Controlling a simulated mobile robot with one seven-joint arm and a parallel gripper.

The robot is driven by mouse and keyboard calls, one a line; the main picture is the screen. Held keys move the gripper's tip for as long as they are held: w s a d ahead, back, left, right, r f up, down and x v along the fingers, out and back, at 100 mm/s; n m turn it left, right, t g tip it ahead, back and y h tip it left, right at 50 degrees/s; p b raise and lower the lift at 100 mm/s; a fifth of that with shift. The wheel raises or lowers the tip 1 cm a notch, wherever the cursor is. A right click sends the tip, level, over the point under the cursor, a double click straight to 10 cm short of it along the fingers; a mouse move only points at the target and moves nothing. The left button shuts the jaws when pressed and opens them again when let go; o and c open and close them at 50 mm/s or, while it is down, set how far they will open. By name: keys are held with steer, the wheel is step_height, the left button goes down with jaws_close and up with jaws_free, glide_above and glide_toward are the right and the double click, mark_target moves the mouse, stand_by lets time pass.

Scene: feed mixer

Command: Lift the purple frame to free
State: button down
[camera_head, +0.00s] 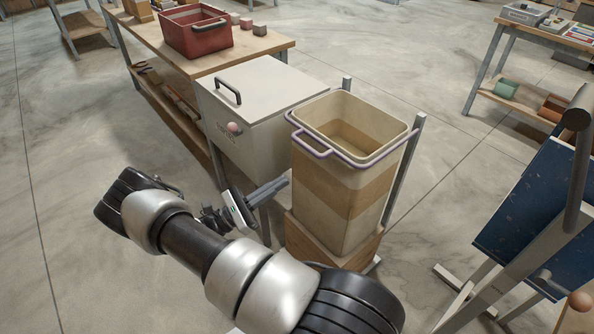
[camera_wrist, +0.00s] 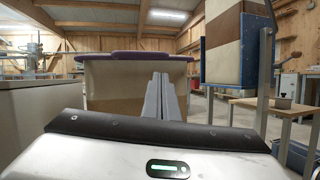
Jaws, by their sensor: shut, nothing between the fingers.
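The purple frame (camera_head: 362,164) is a thin rail around a tall beige and tan bin (camera_head: 335,205), just below its rim, with a loop handle on the left side. In the wrist view the frame (camera_wrist: 135,56) shows as a purple bar across the top of the bin (camera_wrist: 110,80). My gripper (camera_head: 284,183) is shut and empty, left of the bin and lower than the frame. In the wrist view its closed fingers (camera_wrist: 160,97) point toward the bin. I cannot tell the exact gap to the bin.
A white lidded box (camera_head: 265,90) with a black handle and pink knob stands left of the bin. Behind it is a wooden bench with a red crate (camera_head: 195,32). Upright metal posts flank the bin. A dark blue panel (camera_head: 535,215) leans at the right, with clear floor between.

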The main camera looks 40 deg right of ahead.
step_height(320, 180, down, 6)
steer(key=n+t+h+b, duration=0.1)
steer(key=n+t+h, duration=0.1)
steer(key=n+t, duration=0.2)
steer(key=shift+w+a+f+n+t+h, duration=0.15)
steer(key=shift+w+a+n+t+h, duration=0.2)
steer(key=shift+t, duration=0.45)
steer(key=s+a+r+x, duration=0.1)
steer(key=r+x, duration=0.1)
steer(key=x, duration=1.1)
steer(key=shift+w+a+p, duration=0.2)
steer(key=shift+w+p, duration=0.15)
steer(key=shift+p, duration=0.05)
steer(key=shift+r, duration=0.1)
